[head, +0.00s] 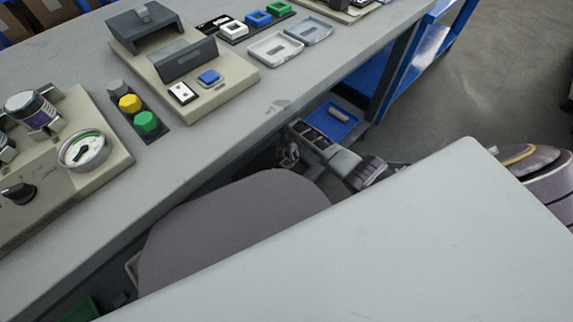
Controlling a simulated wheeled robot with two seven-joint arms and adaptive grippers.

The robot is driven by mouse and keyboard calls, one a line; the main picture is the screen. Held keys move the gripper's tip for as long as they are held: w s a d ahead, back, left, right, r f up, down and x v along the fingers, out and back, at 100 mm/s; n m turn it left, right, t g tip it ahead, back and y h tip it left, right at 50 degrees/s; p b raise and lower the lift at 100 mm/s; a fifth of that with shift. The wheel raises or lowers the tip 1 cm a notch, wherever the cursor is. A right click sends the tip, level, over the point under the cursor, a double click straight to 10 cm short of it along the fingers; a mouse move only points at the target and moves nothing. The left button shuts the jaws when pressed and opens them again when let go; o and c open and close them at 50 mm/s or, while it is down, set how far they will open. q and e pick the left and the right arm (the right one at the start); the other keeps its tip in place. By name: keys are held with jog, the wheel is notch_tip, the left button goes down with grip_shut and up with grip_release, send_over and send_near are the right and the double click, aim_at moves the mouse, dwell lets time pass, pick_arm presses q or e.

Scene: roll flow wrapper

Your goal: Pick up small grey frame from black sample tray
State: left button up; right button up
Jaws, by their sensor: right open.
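The black sample tray (226,39) lies near the back of the grey table. My right gripper (288,154) is low beside the table's front edge, well apart from the tray. It is open; its fingers are small and dark in the shadow, and I see nothing between them. My left gripper is not in view.
A light shallow dish (275,49) and a grey one (309,31) lie in front of the tray. A beige device (235,73) with a blue button stands left of them. A beige dial panel (98,125) is at the left. The front strip of the table is clear.

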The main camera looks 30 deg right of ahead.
aim_at(287, 164)
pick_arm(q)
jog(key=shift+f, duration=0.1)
pick_arm(e)
jog(key=shift+f, duration=0.2)
jog(key=shift+f+b, duration=1.9)
jog(key=shift+f, duration=0.7)
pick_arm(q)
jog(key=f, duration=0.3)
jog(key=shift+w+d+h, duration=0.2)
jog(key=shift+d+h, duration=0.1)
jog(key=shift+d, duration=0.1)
pick_arm(e)
jog(key=shift+c, duration=0.3)
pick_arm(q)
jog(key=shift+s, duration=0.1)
pick_arm(e)
jog(key=c, duration=0.7)
